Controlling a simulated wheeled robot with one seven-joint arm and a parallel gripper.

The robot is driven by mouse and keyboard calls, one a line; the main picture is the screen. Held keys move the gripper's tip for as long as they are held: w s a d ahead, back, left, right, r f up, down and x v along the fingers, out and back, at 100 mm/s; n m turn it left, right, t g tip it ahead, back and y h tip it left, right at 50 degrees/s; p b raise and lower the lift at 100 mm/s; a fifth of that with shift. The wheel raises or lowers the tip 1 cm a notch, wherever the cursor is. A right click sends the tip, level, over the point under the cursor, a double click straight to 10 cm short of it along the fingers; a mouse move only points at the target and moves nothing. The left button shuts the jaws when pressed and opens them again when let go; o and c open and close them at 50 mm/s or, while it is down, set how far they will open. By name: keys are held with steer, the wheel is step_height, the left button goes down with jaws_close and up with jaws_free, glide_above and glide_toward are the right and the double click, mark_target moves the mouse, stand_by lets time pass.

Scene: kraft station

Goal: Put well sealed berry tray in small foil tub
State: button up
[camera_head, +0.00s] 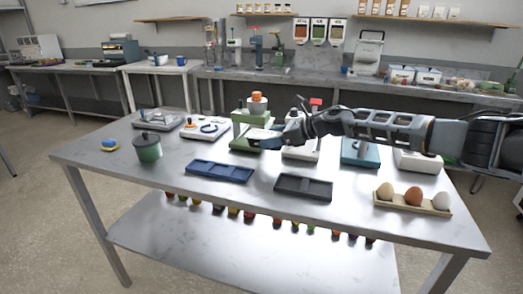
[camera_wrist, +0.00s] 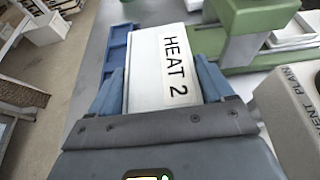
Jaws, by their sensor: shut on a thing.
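My gripper (camera_head: 277,136) is over the table at the green press-like device (camera_head: 245,125). In the wrist view, my gripper (camera_wrist: 160,85) is shut on a white block (camera_wrist: 146,65) lettered "HEAT 2", with one blue finger along each long side. A pale bit of the white block (camera_head: 261,134) shows at the fingertips in the head view. I cannot pick out a berry tray or a small foil tub for sure. A blue divided tray (camera_head: 220,171) and a dark divided tray (camera_head: 303,187) lie at the table's front; the blue tray (camera_wrist: 118,48) also shows beyond the block.
A row of devices stands along the table's back, including a teal one (camera_head: 360,152). A dark green pot (camera_head: 147,148) stands at left. An egg holder (camera_head: 413,201) with three eggs lies at right.

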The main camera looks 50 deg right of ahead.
mark_target(272, 164)
steer(key=shift+f, duration=3)
steer(key=shift+f, duration=0.1)
steer(key=shift+f, duration=0.15)
steer(key=o, duration=1)
steer(key=shift+o, duration=0.2)
steer(key=shift+r, duration=0.25)
steer(key=shift+s+d, duration=0.15)
steer(key=shift+s, duration=0.15)
steer(key=v, duration=0.6)
steer(key=shift+s+r+b, duration=0.3)
steer(key=shift+s+b, duration=0.05)
steer(key=shift+b, duration=0.05)
